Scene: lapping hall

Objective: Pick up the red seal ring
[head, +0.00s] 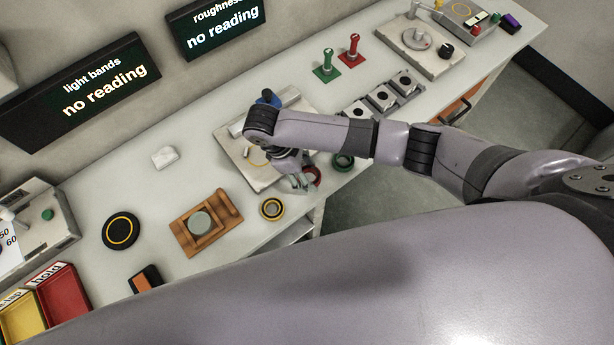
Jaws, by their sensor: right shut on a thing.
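The red seal ring (316,174) is by the front edge of the bench, partly hidden behind my right gripper (302,182). My right gripper points down there and is shut on the ring's left side. Whether the ring is clear of the bench top I cannot tell. A dark green ring (343,162) lies just to the right of the red one, beyond my forearm. My left gripper is not in view.
A yellow-and-dark ring (272,208) lies left of the gripper, with a wooden block holder (222,222) farther left. A pale plate fixture (233,157) stands behind the wrist. Green (327,66) and red (351,48) handled stands are at the back. Bare bench shows at left centre.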

